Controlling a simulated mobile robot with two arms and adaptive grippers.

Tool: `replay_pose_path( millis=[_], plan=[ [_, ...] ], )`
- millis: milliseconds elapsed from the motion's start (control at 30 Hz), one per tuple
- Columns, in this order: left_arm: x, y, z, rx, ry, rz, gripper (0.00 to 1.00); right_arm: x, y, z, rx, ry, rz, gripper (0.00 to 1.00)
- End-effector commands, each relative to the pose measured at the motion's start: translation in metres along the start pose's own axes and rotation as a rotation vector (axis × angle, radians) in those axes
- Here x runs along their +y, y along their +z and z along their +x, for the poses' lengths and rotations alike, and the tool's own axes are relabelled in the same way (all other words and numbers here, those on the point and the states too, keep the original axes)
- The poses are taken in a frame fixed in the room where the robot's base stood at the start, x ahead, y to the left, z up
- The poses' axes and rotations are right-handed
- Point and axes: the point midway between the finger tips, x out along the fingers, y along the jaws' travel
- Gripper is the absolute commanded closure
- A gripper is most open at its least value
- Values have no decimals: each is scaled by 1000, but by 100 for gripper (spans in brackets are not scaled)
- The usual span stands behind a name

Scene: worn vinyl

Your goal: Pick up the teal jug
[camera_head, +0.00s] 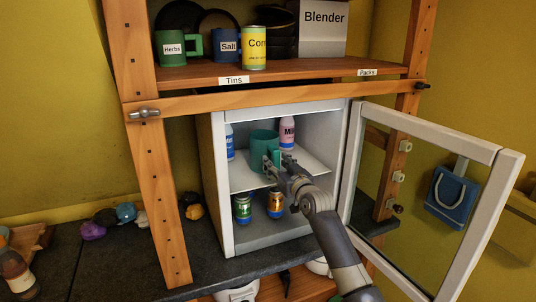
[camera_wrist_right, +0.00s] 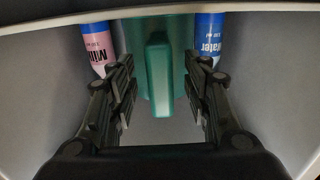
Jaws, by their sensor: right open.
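The teal jug (camera_head: 262,143) stands on the upper shelf of the small open fridge, between a blue-labelled bottle and a pink milk bottle. In the right wrist view the jug (camera_wrist_right: 176,50) sits behind its handle (camera_wrist_right: 158,75), which points toward me. My right gripper (camera_head: 279,161) reaches into the fridge in front of the jug. In the wrist view the open right gripper (camera_wrist_right: 160,92) has one finger on each side of the handle, with visible gaps. The gripper hides part of the jug in the head view. My left gripper is not in view.
The milk bottle (camera_head: 287,132) and water bottle (camera_head: 230,142) flank the jug on the fridge shelf (camera_head: 247,179). A green can (camera_head: 243,208) and an orange can (camera_head: 275,204) stand below. The glass fridge door (camera_head: 425,190) is open to the right of my arm.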

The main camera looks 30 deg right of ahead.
Motion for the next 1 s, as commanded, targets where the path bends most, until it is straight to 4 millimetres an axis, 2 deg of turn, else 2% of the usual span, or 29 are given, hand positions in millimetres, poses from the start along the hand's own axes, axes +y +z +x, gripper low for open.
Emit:
replay_pose_path(
  millis=[200, 567, 767, 1000],
  plan=[
    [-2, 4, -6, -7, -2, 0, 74, 0, 0, 18, -1, 0, 0, 55],
    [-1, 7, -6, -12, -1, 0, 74, 0, 0, 22, 0, 0, -2, 55],
    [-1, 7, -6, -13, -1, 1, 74, 0, 0, 22, -1, 0, -1, 100],
    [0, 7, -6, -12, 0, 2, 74, 0, -3, 22, 6, 1, -1, 100]
  ],
)
